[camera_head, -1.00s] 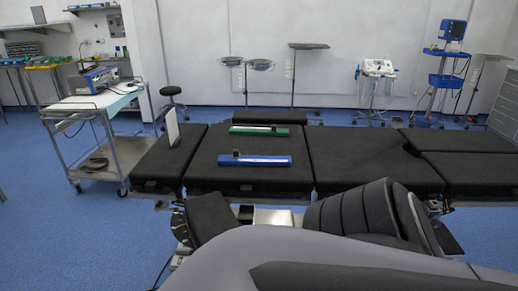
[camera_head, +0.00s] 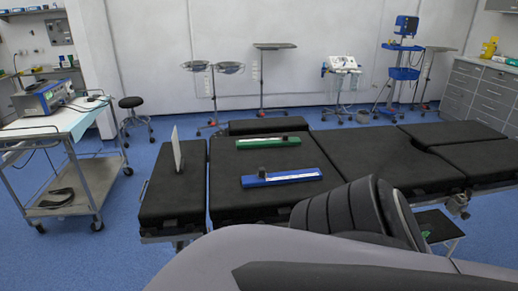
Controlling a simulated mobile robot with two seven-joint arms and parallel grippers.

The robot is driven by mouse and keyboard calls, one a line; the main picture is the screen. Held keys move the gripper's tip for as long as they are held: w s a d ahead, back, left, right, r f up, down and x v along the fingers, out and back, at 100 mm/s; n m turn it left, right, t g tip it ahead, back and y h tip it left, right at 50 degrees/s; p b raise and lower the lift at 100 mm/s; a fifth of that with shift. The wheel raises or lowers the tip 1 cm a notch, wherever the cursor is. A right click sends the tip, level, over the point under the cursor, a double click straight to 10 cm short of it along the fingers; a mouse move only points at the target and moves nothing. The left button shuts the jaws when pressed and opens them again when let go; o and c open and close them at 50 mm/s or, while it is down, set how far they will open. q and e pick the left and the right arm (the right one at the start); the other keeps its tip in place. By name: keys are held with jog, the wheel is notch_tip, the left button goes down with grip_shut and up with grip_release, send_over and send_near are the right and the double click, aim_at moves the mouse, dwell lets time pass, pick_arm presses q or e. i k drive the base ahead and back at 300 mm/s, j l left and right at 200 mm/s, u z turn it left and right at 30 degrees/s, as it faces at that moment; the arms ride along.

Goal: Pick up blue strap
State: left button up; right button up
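The blue strap (camera_head: 281,178) lies flat on the black operating table (camera_head: 232,206), near its front edge. It is a long narrow bar with a pale label strip and a small dark block at its left end. A green strap (camera_head: 268,142) of the same form lies behind it, roughly parallel. Neither gripper is in view, and nothing visible touches the blue strap.
A white upright panel (camera_head: 178,148) stands on the table's left section. A white trolley (camera_head: 70,122) with a device (camera_head: 42,98) is at the left. A black stool (camera_head: 133,108), stands and a blue monitor cart (camera_head: 403,72) are behind. Blue floor is clear at the lower left.

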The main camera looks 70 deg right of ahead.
aim_at(288, 177)
jog(key=i+z, duration=0.15)
jog(key=i, duration=0.4)
jog(key=i+j+z, duration=0.1)
jog(key=i, duration=0.45)
jog(key=i+z, duration=0.2)
jog(key=z, duration=0.15)
jog(key=i+z, duration=0.2)
jog(key=z, duration=0.15)
jog(key=i+j+z, duration=0.15)
jog(key=z, duration=2.7)
